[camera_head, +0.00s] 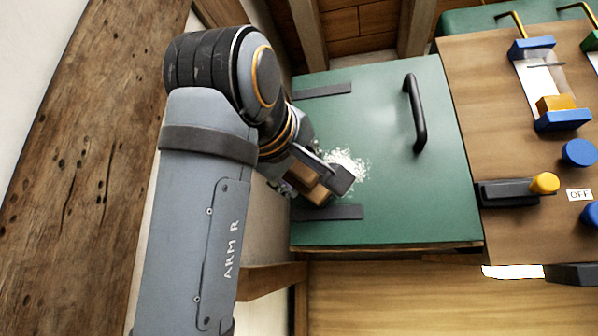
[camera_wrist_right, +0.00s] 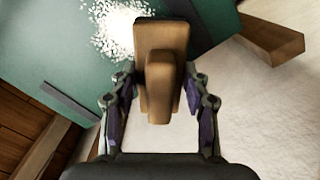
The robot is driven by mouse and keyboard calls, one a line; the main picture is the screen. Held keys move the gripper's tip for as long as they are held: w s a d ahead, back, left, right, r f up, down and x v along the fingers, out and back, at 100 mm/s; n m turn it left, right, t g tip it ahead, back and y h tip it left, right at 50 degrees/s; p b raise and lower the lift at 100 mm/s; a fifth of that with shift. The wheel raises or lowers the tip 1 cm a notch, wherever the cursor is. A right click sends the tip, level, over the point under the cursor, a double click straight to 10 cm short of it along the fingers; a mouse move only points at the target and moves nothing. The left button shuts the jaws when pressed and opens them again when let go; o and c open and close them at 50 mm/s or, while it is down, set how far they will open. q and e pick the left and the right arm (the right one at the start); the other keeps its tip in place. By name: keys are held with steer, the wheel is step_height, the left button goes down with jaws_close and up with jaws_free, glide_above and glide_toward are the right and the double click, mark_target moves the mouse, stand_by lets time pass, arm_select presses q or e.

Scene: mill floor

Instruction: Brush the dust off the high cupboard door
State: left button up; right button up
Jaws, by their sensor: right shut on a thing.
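The cupboard door (camera_head: 375,110) is a green panel with a black bar handle (camera_head: 415,112) and two dark hinge straps. A patch of white dust (camera_head: 348,163) lies on the door near the lower hinge strap; it also shows in the right wrist view (camera_wrist_right: 117,28). My right gripper (camera_head: 325,180) is shut on a brown wooden brush (camera_wrist_right: 162,70). The brush is beside the dust, and its far end overlaps the dust's edge in the wrist view. I cannot tell whether it touches the door. My left gripper is not in view.
Right of the door is a wooden panel (camera_head: 510,220) with blue blocks, a blue knob (camera_head: 578,152), a yellow-tipped lever (camera_head: 544,183) and an "OFF" label (camera_head: 579,195). A dark wooden beam (camera_head: 80,130) runs along the left. A wooden bracket (camera_wrist_right: 270,40) juts near the door.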

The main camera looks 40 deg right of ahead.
steer(key=shift+w+d, duration=0.25)
steer(key=shift+d, duration=0.05)
steer(key=shift+w+d, duration=0.45)
stand_by(0.3)
steer(key=shift+s+d+f, duration=0.15)
steer(key=shift+s+d, duration=0.35)
steer(key=shift+s, duration=0.2)
steer(key=shift+s+d+b, duration=0.4)
steer(key=shift+s+d, duration=0.3)
steer(key=shift+s, duration=0.15)
steer(key=shift+s+d+b, duration=0.3)
steer(key=shift+s+d, duration=1)
steer(key=shift+s, duration=0.05)
